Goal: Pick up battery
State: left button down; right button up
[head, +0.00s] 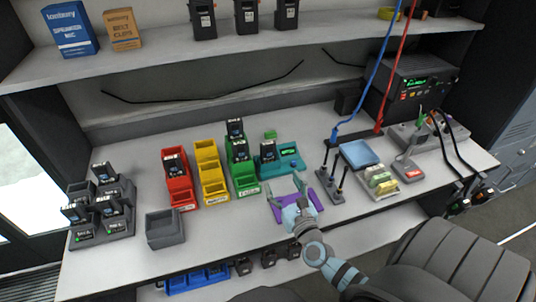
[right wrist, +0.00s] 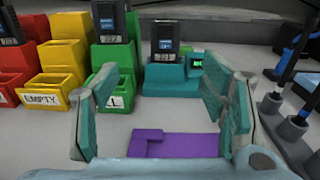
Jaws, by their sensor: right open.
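Black batteries with blue labels stand in several places. One battery (head: 268,150) stands in the teal tester (head: 290,162), which has a small green-lit screen; the same battery (right wrist: 165,40) shows upright between my fingers in the right wrist view, beyond them. Others stand in the green bin (head: 245,187), the red bin (head: 184,198) and the grey charger rack (head: 118,228) at left. My right gripper (head: 286,191) is open and empty over the purple tray (head: 313,201), short of the tester. My left gripper is not in view.
Yellow bins (head: 212,178), one labelled EMPTY, stand left of the green ones. An empty grey bin (head: 165,230) is at the front left. Dark upright antennas in a holder (head: 331,187) stand close right of my gripper. A shelf (head: 200,59) overhangs the back.

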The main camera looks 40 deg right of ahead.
send_near(270, 154)
jog(key=w, duration=0.1)
jog(key=w+r, duration=0.1)
jog(key=shift+w, duration=0.35)
jog(key=w, duration=0.1)
jog(key=w+d+b, duration=0.1)
jog(key=w, duration=0.1)
jog(key=w+d+f+b, duration=0.1)
jog(key=shift+w+d+f, duration=0.1)
jog(key=shift+w+d, duration=0.05)
jog(key=shift+w, duration=0.15)
jog(key=shift+w+d, duration=0.1)
jog(key=shift+w, duration=0.25)
jog(key=shift+s, duration=0.1)
grip_shut()
